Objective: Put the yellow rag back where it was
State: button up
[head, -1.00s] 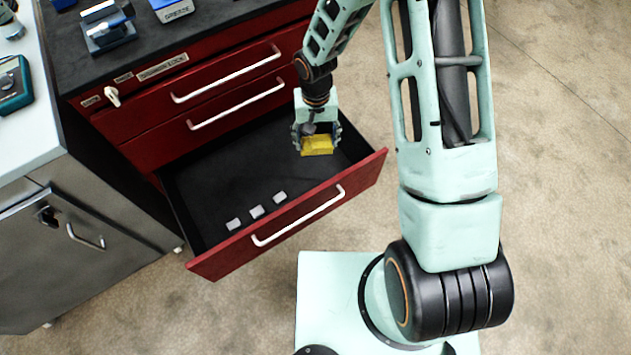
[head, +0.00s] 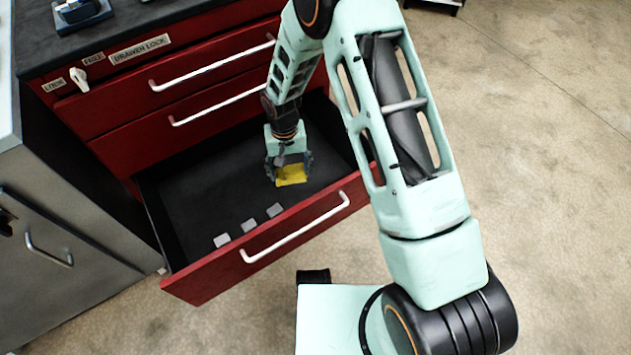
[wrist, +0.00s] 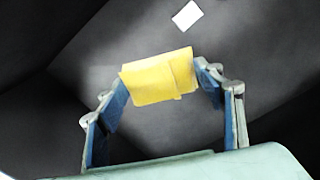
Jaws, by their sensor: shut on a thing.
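The yellow rag (head: 291,176) is a small folded cloth, inside the open bottom drawer (head: 185,200) of the red cabinet. My gripper (head: 289,172) is shut on it, pointing down into the drawer. In the wrist view the rag (wrist: 158,77) sits between the two fingertips (wrist: 163,84), with the dark drawer floor beyond it. I cannot tell whether the rag touches the floor.
Several small light blocks, one of them here (head: 248,225), lie in a row along the drawer's front side. The drawer front has a white handle (head: 295,228). Two closed drawers are above, beside a lock knob (head: 79,80). The drawer's middle floor is bare.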

jog(key=b, duration=0.2)
send_over(315, 185)
jog(key=f, duration=0.6)
jog(key=shift+s+a+f, duration=0.15)
jog(key=shift+a+f, duration=0.05)
jog(key=shift+f, duration=0.2)
jog(key=shift+d+f+b, duration=0.15)
jog(key=shift+f+b, duration=0.25)
jog(key=shift+f, duration=0.5)
jog(key=shift+d+f+b, duration=0.1)
jog(key=shift+f+b, duration=0.25)
jog(key=shift+f, duration=0.55)
jog(key=shift+f, duration=0.1)
jog(key=shift+f, duration=0.15)
jog(key=o, duration=1.1)
jog(key=shift+r, duration=0.2)
notch_tip(315, 185, up, 12)
jog(key=p, duration=0.3)
jog(key=shift+p, duration=0.35)
